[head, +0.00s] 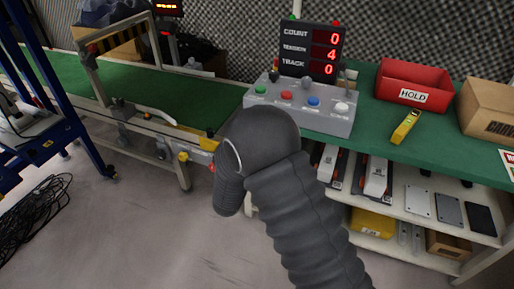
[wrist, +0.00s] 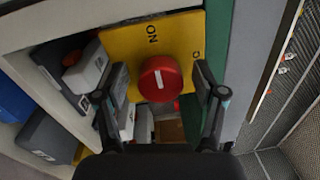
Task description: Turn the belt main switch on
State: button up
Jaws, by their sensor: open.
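The main switch is a round red knob (wrist: 160,79) on a yellow plate (wrist: 135,42) in the wrist view. A short white mark on the knob runs roughly up and down in the picture. The word ON, turned sideways, is printed above the knob. Another letter at the plate's right edge is partly hidden by a finger. My gripper (wrist: 160,72) is open, with one finger on each side of the knob and a visible gap on both sides. In the head view my dark arm hides the gripper.
A green conveyor belt (head: 130,88) runs at the left. A control box (head: 300,106) with coloured buttons stands below a count display (head: 310,51). A red HOLD bin (head: 413,86), a yellow tool (head: 405,127) and a cardboard box (head: 490,108) are on the bench. A blue frame (head: 75,125) stands left.

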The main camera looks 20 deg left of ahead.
jog(key=shift+d, duration=0.1)
jog(key=s+a, duration=0.1)
jog(key=s, duration=1.1)
jog(key=shift+f, duration=0.4)
